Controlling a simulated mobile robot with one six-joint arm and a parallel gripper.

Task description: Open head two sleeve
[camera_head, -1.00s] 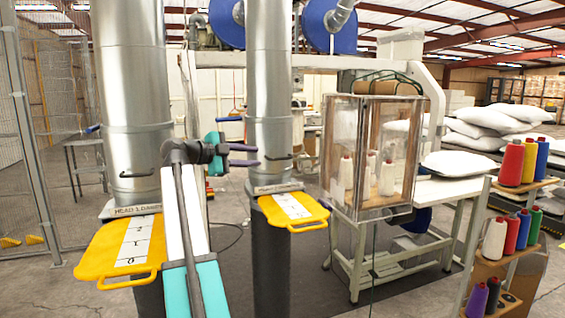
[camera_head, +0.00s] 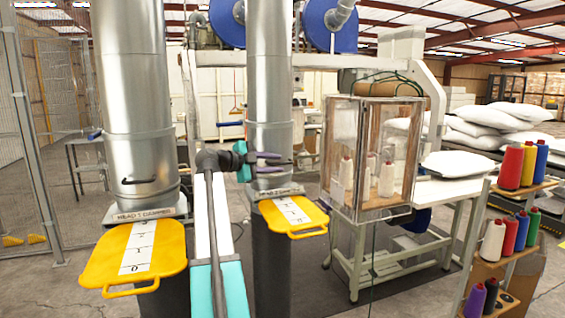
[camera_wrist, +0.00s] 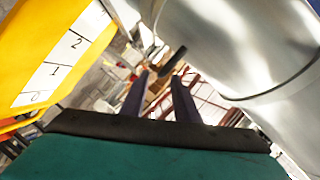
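The right silver duct (camera_head: 270,75) has a lower sleeve (camera_head: 280,140) with a small dark handle on its front. A yellow slide plate (camera_head: 293,216) with a white number strip juts out below it. My gripper (camera_head: 284,162) is in front of this sleeve, fingers pointing right, and partly covers the handle. In the wrist view the two dark purple fingers (camera_wrist: 160,92) are apart, with the black handle (camera_wrist: 173,64) just beyond their tips. I see no grip on it. The silver duct also fills the right of the wrist view (camera_wrist: 240,45).
The left duct (camera_head: 132,80) carries a label reading head 1 damper and its own yellow plate (camera_head: 135,258). A clear-sided cabinet (camera_head: 400,150) with thread cones stands right of the right duct. A thread rack (camera_head: 515,210) stands at the far right.

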